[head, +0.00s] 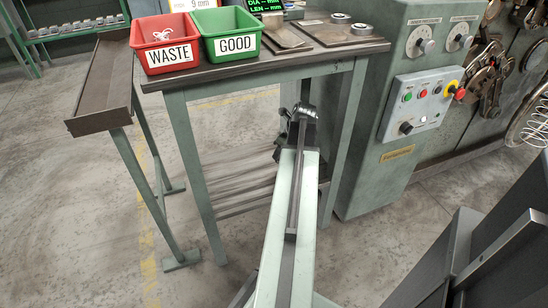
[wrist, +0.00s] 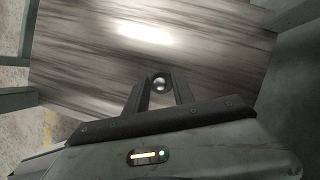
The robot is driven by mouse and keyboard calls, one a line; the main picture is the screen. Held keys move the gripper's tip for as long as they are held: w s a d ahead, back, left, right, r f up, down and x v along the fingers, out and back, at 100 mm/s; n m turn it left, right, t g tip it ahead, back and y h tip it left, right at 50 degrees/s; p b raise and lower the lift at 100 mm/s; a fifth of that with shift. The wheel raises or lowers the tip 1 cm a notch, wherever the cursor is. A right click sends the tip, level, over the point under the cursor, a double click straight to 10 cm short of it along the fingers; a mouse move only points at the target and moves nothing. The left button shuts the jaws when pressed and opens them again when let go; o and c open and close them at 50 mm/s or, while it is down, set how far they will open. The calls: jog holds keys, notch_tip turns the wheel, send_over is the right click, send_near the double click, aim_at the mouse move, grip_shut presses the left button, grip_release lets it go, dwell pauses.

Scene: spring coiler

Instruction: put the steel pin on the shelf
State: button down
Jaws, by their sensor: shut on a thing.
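My gripper (wrist: 160,88) is shut on the steel pin (wrist: 160,82), whose round, shiny end shows between the two dark fingertips in the wrist view. The lower shelf (head: 232,178) of the table is a brown-grey board under the top in the head view. It fills most of the wrist view as a streaked surface (wrist: 85,55) with a bright glare patch, beyond the fingertips. I cannot tell whether the pin touches the shelf. In the head view my arm hides the pin and the fingertips.
On the table top (head: 335,54) stand a red WASTE bin (head: 167,42) with white pieces inside and a green GOOD bin (head: 228,35). Table legs (head: 195,160) flank the shelf. The green machine (head: 362,160) stands close on the right; a sloping chute (head: 105,85) is at left.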

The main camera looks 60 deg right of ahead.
jog(key=w, duration=0.3)
jog(key=shift+w+d+f, duration=0.15)
jog(key=shift+d, duration=0.15)
notch_tip(320, 180, down, 4)
jog(key=b, duration=0.4)
jog(key=shift+r, duration=0.25)
jog(key=shift+f, duration=0.1)
jog(key=c, duration=1.1)
grip_release()
jog(key=shift+o, duration=0.2)
jog(key=p+v, duration=1.1)
jog(key=v, duration=0.1)
